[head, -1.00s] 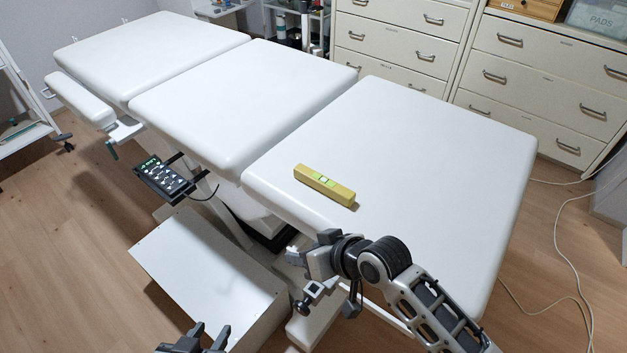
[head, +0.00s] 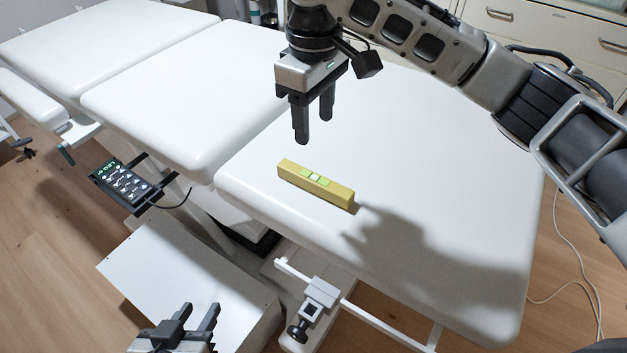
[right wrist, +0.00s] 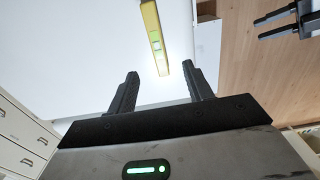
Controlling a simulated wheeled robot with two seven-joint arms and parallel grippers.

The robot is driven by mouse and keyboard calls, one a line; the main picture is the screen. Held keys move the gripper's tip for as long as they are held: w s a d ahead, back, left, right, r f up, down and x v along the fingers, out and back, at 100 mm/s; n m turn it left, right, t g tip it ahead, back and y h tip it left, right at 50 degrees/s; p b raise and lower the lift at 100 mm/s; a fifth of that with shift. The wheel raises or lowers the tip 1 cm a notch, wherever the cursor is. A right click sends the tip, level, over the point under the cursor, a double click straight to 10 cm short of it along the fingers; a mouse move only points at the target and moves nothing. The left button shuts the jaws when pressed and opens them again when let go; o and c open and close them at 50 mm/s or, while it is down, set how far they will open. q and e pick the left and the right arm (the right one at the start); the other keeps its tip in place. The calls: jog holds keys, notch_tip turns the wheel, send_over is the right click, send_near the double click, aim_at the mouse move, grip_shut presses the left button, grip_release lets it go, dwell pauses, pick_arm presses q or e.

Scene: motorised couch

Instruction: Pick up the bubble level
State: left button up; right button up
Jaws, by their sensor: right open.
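The yellow bubble level (head: 316,186) with green vials lies flat on the white couch's near section (head: 440,215), close to its front-left edge. My right gripper (head: 315,132) is open and empty, pointing down above the couch, behind and above the level in the head view. In the right wrist view, the level (right wrist: 155,40) shows beyond the open fingers of this gripper (right wrist: 160,85), apart from them. My left gripper (head: 200,318) is at the bottom left of the head view, its fingers apart, holding nothing, low beside the couch.
A control panel with a lit display (head: 125,186) sits on the couch's left side. A clamp (head: 318,296) sits on the rail below the front edge. White drawers (head: 560,30) stand behind. The couch top around the level is clear.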

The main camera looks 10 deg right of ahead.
send_over(313, 177)
jog(key=s, duration=0.1)
notch_tip(313, 177, down, 8)
jog(key=shift+f+b, duration=0.1)
jog(key=shift+b, duration=0.2)
jog(key=f, duration=0.2)
jog(key=w+f, duration=0.1)
jog(key=f, duration=0.1)
jog(key=shift+f, duration=0.6)
grip_shut()
